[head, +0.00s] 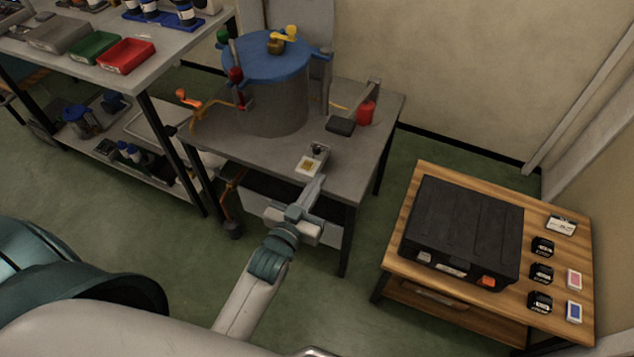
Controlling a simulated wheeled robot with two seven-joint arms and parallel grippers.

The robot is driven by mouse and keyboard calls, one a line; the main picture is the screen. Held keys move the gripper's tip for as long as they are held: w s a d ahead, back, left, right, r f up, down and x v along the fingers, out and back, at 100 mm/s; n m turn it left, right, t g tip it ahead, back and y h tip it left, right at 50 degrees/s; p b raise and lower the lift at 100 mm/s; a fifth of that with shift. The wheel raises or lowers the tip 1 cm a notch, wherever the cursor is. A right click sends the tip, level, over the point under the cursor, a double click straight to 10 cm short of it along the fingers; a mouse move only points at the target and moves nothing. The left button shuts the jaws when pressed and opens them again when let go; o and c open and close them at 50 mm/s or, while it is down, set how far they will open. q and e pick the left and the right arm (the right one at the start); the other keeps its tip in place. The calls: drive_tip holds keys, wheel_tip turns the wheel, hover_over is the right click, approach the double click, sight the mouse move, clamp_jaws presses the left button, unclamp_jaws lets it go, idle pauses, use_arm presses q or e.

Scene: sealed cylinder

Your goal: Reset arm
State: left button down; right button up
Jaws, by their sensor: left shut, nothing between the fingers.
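My left gripper (312,188) reaches up from the bottom of the head view. Its fingers are shut and look empty, in front of the front edge of the grey table (352,175). On that table stands a sealed grey cylinder (272,108) with a blue lid (265,57) and a yellow valve handle (285,34) on top. A small white block with a yellow face (307,165) lies at the table's front edge, close to the fingertips; I cannot tell whether they touch it. My right gripper is not in view.
A wooden table (400,262) with a black case (462,232) and several small boxes stands at right. A shelf unit (165,62) with a red bin (126,55) and green bin (95,47) stands at left. Green floor (365,215) lies open between the two tables.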

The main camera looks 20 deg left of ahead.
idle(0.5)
use_arm(q)
drive_tip(key=s+d+f+g, duration=0.1)
drive_tip(key=s+f+g, duration=0.15)
drive_tip(key=f, duration=0.65)
drive_tip(key=s+d+f+m+g+h, duration=0.1)
drive_tip(key=s+d+f, duration=0.15)
drive_tip(key=f, duration=0.55)
drive_tip(key=s+f+g, duration=0.2)
drive_tip(key=s+f, duration=0.2)
drive_tip(key=f, duration=0.5)
drive_tip(key=s+f+m+g, duration=0.1)
drive_tip(key=s+f+g, duration=0.3)
drive_tip(key=s+f, duration=1.1)
drive_tip(key=shift+s+f, duration=0.25)
drive_tip(key=shift+f, duration=0.45)
